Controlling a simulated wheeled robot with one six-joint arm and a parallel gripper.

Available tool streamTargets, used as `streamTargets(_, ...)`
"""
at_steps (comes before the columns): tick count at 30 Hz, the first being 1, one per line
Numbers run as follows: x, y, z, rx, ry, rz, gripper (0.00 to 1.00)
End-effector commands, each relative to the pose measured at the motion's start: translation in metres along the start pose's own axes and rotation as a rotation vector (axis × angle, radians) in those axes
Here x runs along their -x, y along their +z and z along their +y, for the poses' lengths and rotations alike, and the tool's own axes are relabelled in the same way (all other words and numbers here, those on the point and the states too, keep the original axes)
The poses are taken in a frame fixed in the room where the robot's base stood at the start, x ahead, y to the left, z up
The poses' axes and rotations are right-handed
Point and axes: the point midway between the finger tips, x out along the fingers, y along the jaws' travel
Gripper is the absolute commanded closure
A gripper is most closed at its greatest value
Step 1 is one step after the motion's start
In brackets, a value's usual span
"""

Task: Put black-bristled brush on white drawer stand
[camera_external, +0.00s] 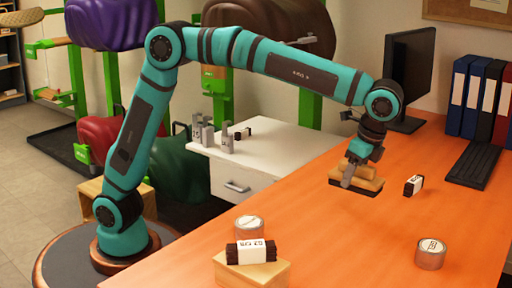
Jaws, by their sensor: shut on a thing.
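The black-bristled brush (368,184) has a pale wooden body and a dark underside. It is at the orange desk's far left part, bristles down. My gripper (349,174) points down over the brush and is shut on its wooden body. I cannot tell whether the bristles touch the desk or hang just above it. The white drawer stand (270,150) is left of the brush, beside the desk. Its top holds several grey metal pieces (208,133) on the left and a small dark block with a white label (243,134) at the back. Its right front top is bare.
On the orange desk (340,235) are a labelled dark block (413,186), a tin (431,254), and a keyboard (474,166). At the front, another tin (249,228) is beside a wooden block (252,272) carrying a dark labelled bundle (251,252). A monitor (408,75) and binders (480,95) stand behind.

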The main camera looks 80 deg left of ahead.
Motion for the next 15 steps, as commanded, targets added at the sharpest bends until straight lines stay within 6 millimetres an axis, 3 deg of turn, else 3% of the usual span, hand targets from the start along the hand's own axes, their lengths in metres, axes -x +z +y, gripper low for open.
streamTargets(7, -0.039, -0.012, 0.0, 0.0, 0.001, -0.003, 0.72)
streamTargets(15, -0.059, -0.018, 0.0, 0.0, 0.0, -0.001, 0.72)
